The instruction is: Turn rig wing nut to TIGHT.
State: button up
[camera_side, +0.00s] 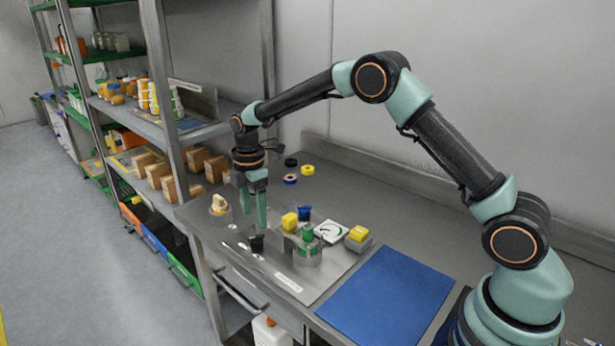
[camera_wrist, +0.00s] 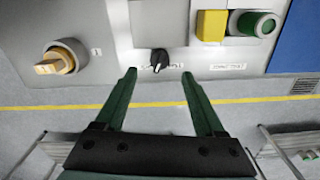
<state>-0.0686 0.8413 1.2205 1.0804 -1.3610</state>
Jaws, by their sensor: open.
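The tan wing nut (camera_wrist: 57,63) sits on a round grey base at the left of the wrist view. Its wing lies roughly crosswise in that picture. It also shows in the side view (camera_side: 218,204) at the bench's left end. I cannot read a TIGHT mark; a small tag beside it is illegible. My gripper (camera_side: 254,220) points down above the bench, to the right of the wing nut. In the wrist view my gripper (camera_wrist: 158,74) has its green fingers apart, with nothing held. The wing nut is outside the fingers, to their left.
A black knob (camera_wrist: 159,60) shows just beyond my fingertips. A yellow block (camera_wrist: 211,25) and a green round button (camera_wrist: 256,23) stand to its right. A blue mat (camera_side: 388,292) lies bare at the bench's right. Shelves (camera_side: 160,110) stand at the left.

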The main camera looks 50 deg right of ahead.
aim_at(257, 238)
notch_tip(257, 238, down, 7)
jog(key=shift+r, duration=0.1)
dwell(0.3)
